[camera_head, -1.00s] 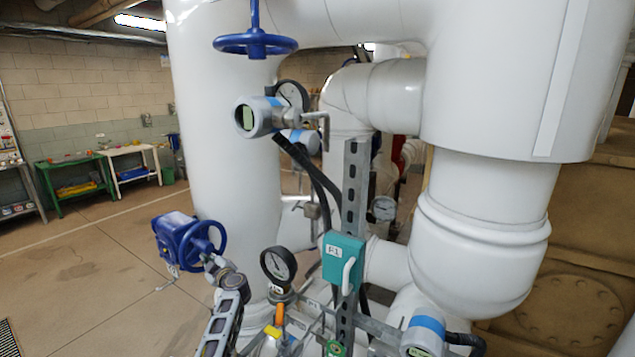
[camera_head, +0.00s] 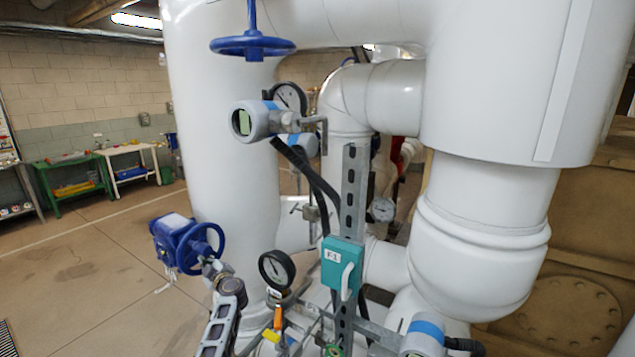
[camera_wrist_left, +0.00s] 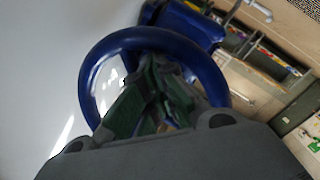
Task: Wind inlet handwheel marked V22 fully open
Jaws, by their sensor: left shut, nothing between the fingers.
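A blue handwheel (camera_head: 222,241) stands on a blue valve gearbox (camera_head: 170,243) at lower left in the head view. Its rim (camera_wrist_left: 93,78) also arcs across the left wrist view. I can read no V22 mark on it. My left gripper (camera_head: 211,268) is at the wheel's lower right side in the head view. In the left wrist view the gripper's fingers (camera_wrist_left: 158,92) are shut, with nothing between them, and appear within the ring of the rim. I cannot tell whether they touch the rim or a spoke. My right gripper is in neither view.
Another blue handwheel (camera_head: 252,46) hangs at the top. A thick white pipe (camera_head: 215,150) rises right behind the valve. A dial gauge (camera_head: 276,269), a transmitter (camera_head: 252,121) and a teal box (camera_head: 342,262) on a slotted post crowd the right. Open floor (camera_head: 95,260) lies to the left.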

